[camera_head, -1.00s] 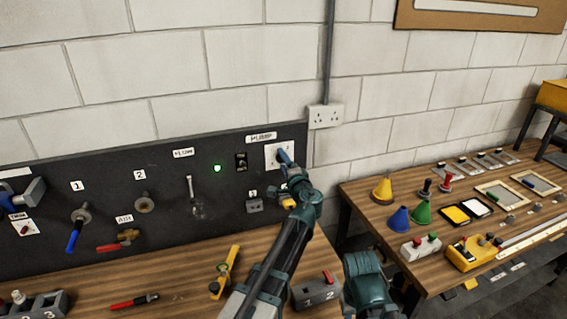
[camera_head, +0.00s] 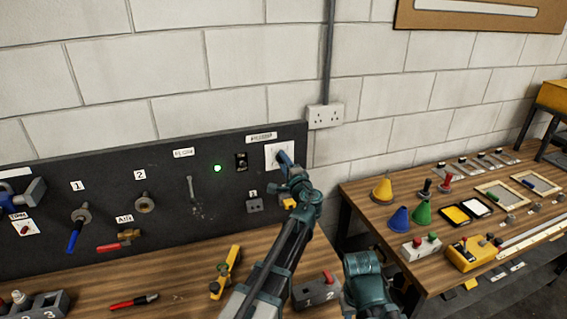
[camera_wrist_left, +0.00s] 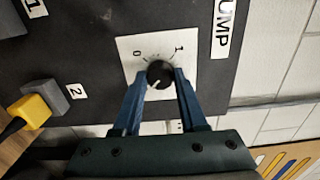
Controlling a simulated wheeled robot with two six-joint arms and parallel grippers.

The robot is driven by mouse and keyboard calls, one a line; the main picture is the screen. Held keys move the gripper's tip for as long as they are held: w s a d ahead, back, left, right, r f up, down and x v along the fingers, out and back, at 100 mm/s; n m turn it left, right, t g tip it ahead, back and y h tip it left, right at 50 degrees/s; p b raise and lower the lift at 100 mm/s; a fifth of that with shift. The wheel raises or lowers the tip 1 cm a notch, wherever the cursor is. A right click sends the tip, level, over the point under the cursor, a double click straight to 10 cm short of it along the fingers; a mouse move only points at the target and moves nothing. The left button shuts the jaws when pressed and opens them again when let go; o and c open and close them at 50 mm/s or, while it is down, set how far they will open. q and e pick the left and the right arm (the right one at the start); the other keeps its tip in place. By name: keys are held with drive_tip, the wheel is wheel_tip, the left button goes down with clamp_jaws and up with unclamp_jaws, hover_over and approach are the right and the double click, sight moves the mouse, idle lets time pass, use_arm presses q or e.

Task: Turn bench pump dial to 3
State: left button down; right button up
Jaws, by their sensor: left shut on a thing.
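The pump dial (camera_wrist_left: 160,74) is a round black knob on a white plate (camera_wrist_left: 128,46) under a PUMP label (camera_wrist_left: 227,24). In the left wrist view the plate's 0 and 1 marks show; other marks are hidden or too small to read. A pale line on the knob points toward the lower left of that view. My left gripper (camera_wrist_left: 161,76) has its blue fingers closed on the knob's two sides. In the head view the left gripper (camera_head: 284,158) is against the white plate (camera_head: 272,154) and hides the knob. My right gripper is not in view.
A dark tool board (camera_head: 110,200) carries valves, hooks and a lit green lamp (camera_head: 217,168). A grey holder with a yellow part (camera_head: 288,203) sits just below the plate. A wall socket (camera_head: 325,116) is to the upper right. A bench with coloured cones (camera_head: 398,220) stands at right.

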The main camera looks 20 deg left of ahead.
use_arm(q)
drive_tip(key=shift+c, duration=2.2)
unclamp_jaws()
drive_tip(key=shift+s, duration=0.1)
drive_tip(key=v, duration=1.3)
drive_tip(key=shift+s+d, duration=0.25)
drive_tip(key=shift+d, duration=0.05)
